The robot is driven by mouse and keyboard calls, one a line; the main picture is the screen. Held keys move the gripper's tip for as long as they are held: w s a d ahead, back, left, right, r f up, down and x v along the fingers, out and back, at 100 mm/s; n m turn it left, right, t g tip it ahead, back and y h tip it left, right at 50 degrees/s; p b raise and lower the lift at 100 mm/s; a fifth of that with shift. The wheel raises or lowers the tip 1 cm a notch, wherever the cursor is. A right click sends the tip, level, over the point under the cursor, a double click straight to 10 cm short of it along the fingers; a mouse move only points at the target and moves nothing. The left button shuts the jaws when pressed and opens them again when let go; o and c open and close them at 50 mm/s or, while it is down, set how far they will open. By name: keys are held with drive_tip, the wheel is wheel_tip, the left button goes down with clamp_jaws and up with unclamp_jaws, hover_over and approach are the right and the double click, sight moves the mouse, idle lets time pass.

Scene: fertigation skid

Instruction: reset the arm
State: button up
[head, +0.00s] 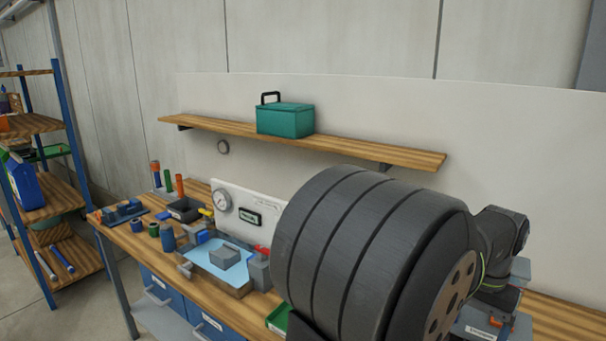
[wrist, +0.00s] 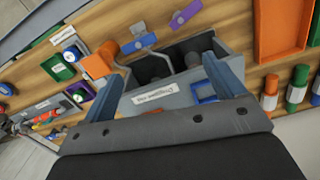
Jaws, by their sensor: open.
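My gripper (wrist: 163,68) shows in the wrist view with its two blue-grey fingers spread wide apart. No object is held between them. Beyond the fingers is a grey labelled bin (wrist: 155,98) with two compartments and dark pieces inside. I cannot tell the height of the fingers above it. In the head view my dark arm shows at the right, partly hidden, and the gripper cannot be made out clearly there.
A large dark ribbed drum (head: 345,250) hides much of the bench (head: 150,255) in the head view. A shallow tray (head: 235,285), gauge panel (head: 250,212) and small parts crowd the bench. A teal box (head: 285,119) stands on the wall shelf (head: 400,156). An orange tray (wrist: 283,28) lies beside the bin.

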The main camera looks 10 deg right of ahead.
drive_tip(key=w+a+f+m, duration=0.1)
drive_tip(key=a+f, duration=0.1)
drive_tip(key=f, duration=0.1)
drive_tip(key=w+a+f+m, duration=0.2)
drive_tip(key=f, duration=0.1)
drive_tip(key=w+a+f+m, duration=0.1)
drive_tip(key=f+m, duration=0.1)
drive_tip(key=shift+w+a+f+g, duration=0.3)
drive_tip(key=shift+a+f+g, duration=0.1)
drive_tip(key=shift+w+a+f+m+y, duration=0.3)
drive_tip(key=shift+a+f+m, duration=0.1)
drive_tip(key=shift+a+f, duration=0.3)
drive_tip(key=shift+d, duration=0.1)
drive_tip(key=s+a+r+n+t+h, duration=0.2)
drive_tip(key=s+a+r+n, duration=0.2)
drive_tip(key=a, duration=0.6)
drive_tip(key=s+a+r+n+t+h, duration=0.1)
drive_tip(key=s+a+r+n+t, duration=0.2)
drive_tip(key=a, duration=0.7)
drive_tip(key=s+a+f+n+t, duration=0.1)
drive_tip(key=s+a+f+n, duration=0.2)
drive_tip(key=s+a+n, duration=0.1)
drive_tip(key=shift+s+a+f+n, duration=0.15)
drive_tip(key=shift+s+a+n, duration=0.25)
drive_tip(key=shift+s+a, duration=0.55)
drive_tip(key=shift+d, duration=0.1)
